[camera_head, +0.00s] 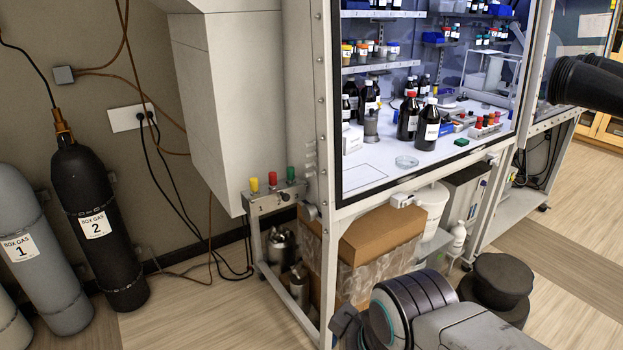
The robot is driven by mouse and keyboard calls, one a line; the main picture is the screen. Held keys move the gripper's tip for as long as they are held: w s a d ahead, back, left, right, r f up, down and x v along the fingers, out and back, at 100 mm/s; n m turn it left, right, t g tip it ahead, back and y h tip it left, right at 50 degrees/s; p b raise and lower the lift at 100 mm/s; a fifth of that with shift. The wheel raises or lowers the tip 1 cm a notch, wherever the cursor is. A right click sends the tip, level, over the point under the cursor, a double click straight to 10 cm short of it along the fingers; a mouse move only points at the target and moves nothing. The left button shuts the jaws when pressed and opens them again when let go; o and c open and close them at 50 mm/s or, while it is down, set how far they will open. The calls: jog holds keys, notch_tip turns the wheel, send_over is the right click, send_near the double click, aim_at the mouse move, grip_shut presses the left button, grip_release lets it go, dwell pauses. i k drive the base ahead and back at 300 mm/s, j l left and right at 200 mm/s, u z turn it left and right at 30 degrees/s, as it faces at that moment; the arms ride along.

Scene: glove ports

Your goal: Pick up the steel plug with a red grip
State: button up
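A plug with a red grip (272,180) stands upright on a small grey bench or panel marked 1, at the left front post of the glove box. It is between a plug with a yellow grip (254,185) and one with a green grip (291,174). Its steel part is too small to make out clearly. Part of my arm shows at the bottom, right of and nearer than the panel, well apart from the plug. My gripper's fingers cannot be made out in the frame.
The panel (262,206) stands beside the post (324,150). A brown box (382,235) lies under the glove box. Gas cylinders, the black one (92,225) marked 2, stand at left with hoses behind. A dark round stool (500,280) is at right.

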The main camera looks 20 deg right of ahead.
aim_at(273, 177)
jog(key=i+j+u, duration=0.1)
jog(key=i+u, duration=0.75)
jog(key=i+l+u, duration=0.25)
jog(key=u, duration=0.15)
jog(key=i+l+u, duration=0.4)
jog(key=i+j, duration=0.05)
